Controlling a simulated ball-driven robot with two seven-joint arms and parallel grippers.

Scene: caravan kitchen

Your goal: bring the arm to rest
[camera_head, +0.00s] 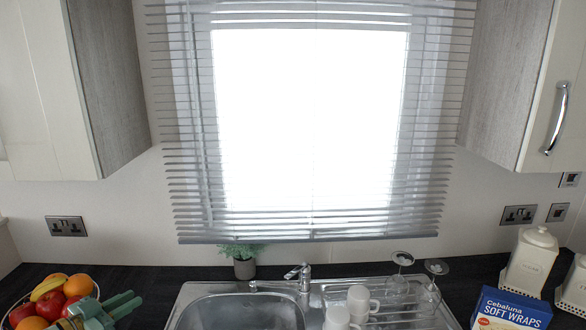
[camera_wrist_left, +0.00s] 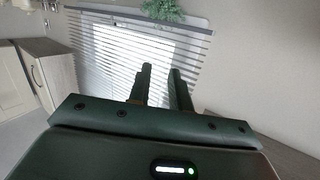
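My left gripper (camera_head: 130,301) shows at the lower left of the head view, beside the fruit bowl and over the dark worktop. Its two green fingers point right, toward the sink. In the left wrist view the two dark fingers (camera_wrist_left: 160,72) stand apart with a gap between them, and nothing is held. The gripper is open and empty. My right gripper is in neither view.
A fruit bowl (camera_head: 10,317) stands at the left. A steel sink (camera_head: 182,307) has a tap (camera_head: 304,277); white cups (camera_head: 358,297) and upturned glasses (camera_head: 396,283) stand on the drainer. A box (camera_head: 512,310) and white canisters (camera_head: 531,262) are at right. Wall cupboards (camera_head: 110,80) hang above.

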